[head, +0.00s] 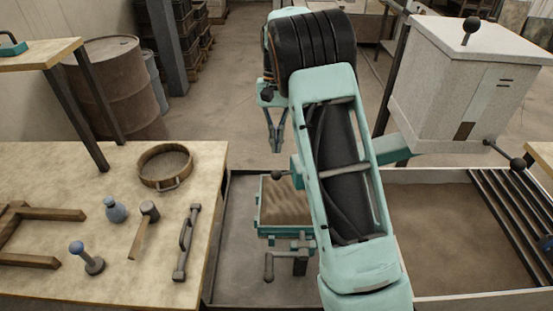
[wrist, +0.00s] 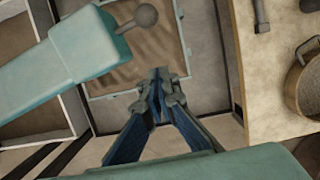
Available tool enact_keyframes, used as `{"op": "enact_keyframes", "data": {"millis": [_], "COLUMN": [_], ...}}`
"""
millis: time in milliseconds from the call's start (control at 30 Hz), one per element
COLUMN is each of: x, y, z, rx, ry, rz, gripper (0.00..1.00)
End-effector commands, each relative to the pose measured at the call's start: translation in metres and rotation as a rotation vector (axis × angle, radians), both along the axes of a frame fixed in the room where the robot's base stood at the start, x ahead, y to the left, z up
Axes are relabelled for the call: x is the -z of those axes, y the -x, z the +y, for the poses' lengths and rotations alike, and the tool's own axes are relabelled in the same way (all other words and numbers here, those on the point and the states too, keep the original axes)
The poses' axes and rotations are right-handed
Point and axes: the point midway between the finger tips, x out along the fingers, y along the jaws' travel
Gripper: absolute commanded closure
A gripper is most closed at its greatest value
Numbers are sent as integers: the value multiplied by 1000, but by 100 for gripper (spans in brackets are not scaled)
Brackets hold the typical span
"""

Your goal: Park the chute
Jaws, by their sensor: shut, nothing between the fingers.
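The chute looks to be the teal bar (head: 395,149) that runs from under the white box, behind my arm, to an end with a dark ball knob (head: 276,175) over the sand-filled mould box (head: 285,232). My arm hides its middle in the head view. In the wrist view the chute (wrist: 70,65) crosses the upper left, with its ball knob (wrist: 145,15) at the end. My gripper (head: 276,148) points down, shut and empty, above the knob in the head picture. In the wrist view its fingertips (wrist: 160,74) are apart from the knob.
The white box (head: 455,80) on the right has a ball-ended lever (head: 517,163). A sand bed with a dark grate (head: 510,220) lies below it. The left bench (head: 60,170) carries a sieve (head: 165,165), a mallet (head: 145,225) and other tools. A rusty drum (head: 120,85) stands behind.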

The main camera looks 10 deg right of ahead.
Motion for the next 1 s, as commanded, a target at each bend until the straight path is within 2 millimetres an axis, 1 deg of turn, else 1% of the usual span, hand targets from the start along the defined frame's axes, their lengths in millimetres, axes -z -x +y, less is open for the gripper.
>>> {"op": "enact_keyframes", "data": {"millis": [33,133,200,400,533,1000], "x": [10,31,23,21,20,20], "y": [4,10,17,36,43,46], "z": [1,2,3,7,8,8], "rx": [0,1,1,1,1,1], "ry": [0,-1,0,-1,-1,-1], "rz": [5,5,-2,0,-1,0], "gripper": [100,100,100,100,100,100]}}
